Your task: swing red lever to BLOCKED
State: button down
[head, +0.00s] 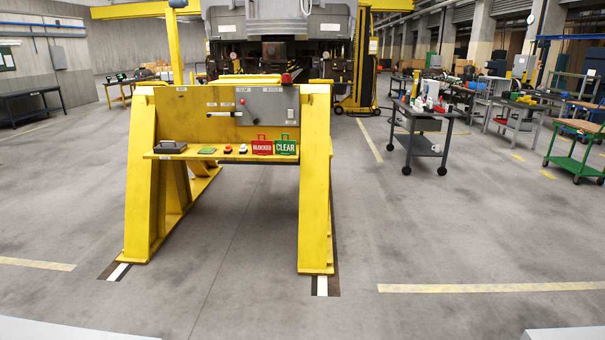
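A yellow steel stand (144,180) faces me in the head view, with a grey panel (265,112) at its upper right. A small red piece (287,79) shows at the panel's top right edge; it may be the lever's knob, but its handle and position are too small to tell. On the stand's ledge are a red sign (262,147) that seems to read BLOCKED and a green sign (286,147) reading CLEAR. My gripper is not in view.
The ledge also holds a dark box (170,147), a green piece (207,150) and small red and yellow items. The stand's splayed legs reach the floor. Open floor lies in front of it. A dark cart (424,145) stands to the right; a railcar (277,25) is behind.

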aim_at(242, 102)
jog(key=i+j+u, duration=0.2)
jog(key=i, duration=0.35)
jog(key=i+l+u, duration=0.2)
jog(key=i, duration=0.35)
jog(key=i+u, duration=0.2)
jog(key=i, duration=0.35)
jog(key=i+l+u, duration=0.25)
jog(key=i, duration=0.3)
jog(key=i+l+u, duration=0.2)
jog(key=i, duration=0.3)
jog(key=i+j+u, duration=0.25)
jog(key=i, duration=0.8)
jog(key=i+l+u, duration=0.15)
jog(key=i+u, duration=0.15)
jog(key=i, duration=0.75)
jog(key=i+l, duration=0.15)
jog(key=i, duration=0.45)
jog(key=i+l, duration=0.2)
jog(key=i, duration=0.35)
jog(key=i+l+z, duration=0.1)
jog(key=i, duration=0.5)
